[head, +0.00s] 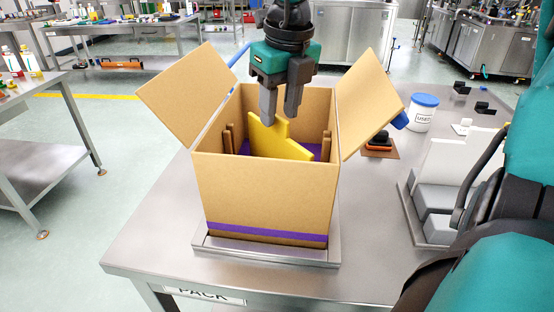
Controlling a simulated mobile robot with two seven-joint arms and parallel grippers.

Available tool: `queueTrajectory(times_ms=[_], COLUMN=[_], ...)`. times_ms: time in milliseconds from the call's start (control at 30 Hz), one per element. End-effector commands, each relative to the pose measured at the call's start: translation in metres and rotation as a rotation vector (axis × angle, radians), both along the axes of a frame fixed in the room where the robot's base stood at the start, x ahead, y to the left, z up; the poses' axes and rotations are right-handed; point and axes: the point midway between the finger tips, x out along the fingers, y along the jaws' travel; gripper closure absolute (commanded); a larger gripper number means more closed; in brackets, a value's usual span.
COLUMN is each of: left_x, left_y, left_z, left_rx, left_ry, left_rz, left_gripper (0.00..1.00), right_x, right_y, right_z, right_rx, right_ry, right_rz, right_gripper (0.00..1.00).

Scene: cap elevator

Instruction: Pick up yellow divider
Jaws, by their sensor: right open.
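The yellow divider (278,143) stands tilted inside an open cardboard box (255,195); its lower part is hidden by the box's front wall. My right gripper (279,115) points down over the box with its two grey fingers apart. The fingertips overlap the divider's upper edge in the picture; I cannot tell whether they touch it or straddle it. My left gripper is not in view.
The box's side flaps (187,92) and (371,103) spread outward. The box sits on a metal tray (215,247) on a steel table (150,240). A white tub with blue lid (423,115) and grey-white blocks (437,197) stand right. The table's left front is clear.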

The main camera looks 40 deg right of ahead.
Motion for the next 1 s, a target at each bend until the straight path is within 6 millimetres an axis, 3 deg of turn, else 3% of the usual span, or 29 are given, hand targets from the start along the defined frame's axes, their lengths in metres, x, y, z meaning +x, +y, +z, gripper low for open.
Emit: queueTrajectory(times_ms=[233,567,1000], left_x=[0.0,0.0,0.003], left_y=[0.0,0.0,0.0], left_z=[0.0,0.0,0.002], left_rx=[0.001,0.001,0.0], left_ry=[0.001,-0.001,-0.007], left_rz=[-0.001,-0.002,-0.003], left_gripper=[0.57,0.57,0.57], right_x=[0.005,0.006,0.006], right_y=[0.003,0.003,0.003], right_z=[-0.037,-0.043,-0.043], right_rx=[0.0,0.0,0.0], right_ry=[0.004,0.001,0.001], right_rz=[0.0,0.0,0.001], right_gripper=[0.6,0.6,1.0])
